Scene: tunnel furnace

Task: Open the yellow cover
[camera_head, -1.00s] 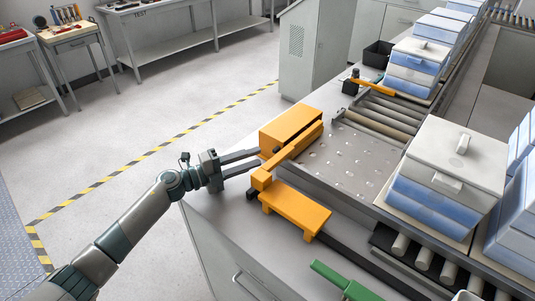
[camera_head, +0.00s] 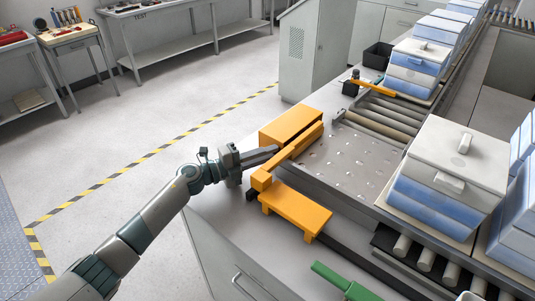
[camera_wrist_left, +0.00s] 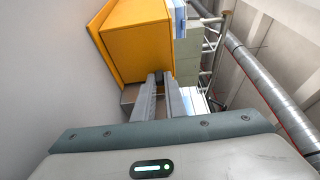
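The yellow cover is an orange-yellow box (camera_head: 291,128) on the near-left edge of the grey worktop, with a slanted orange bar (camera_head: 289,155) along its front. A lower orange plate (camera_head: 299,211) stands in front of it. My left gripper (camera_head: 277,152) reaches in from the left, its fingers at the box's lower left side, near the bar. In the left wrist view, the yellow box (camera_wrist_left: 135,40) is just beyond the two fingers (camera_wrist_left: 159,82), which have a narrow gap between them. I cannot tell whether they touch it. My right gripper is not in view.
A perforated metal plate (camera_head: 350,160) and rollers (camera_head: 385,116) lie right of the cover. White-blue boxes (camera_head: 447,172) stand farther right. A green part (camera_head: 343,284) is at the front. The floor to the left is clear.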

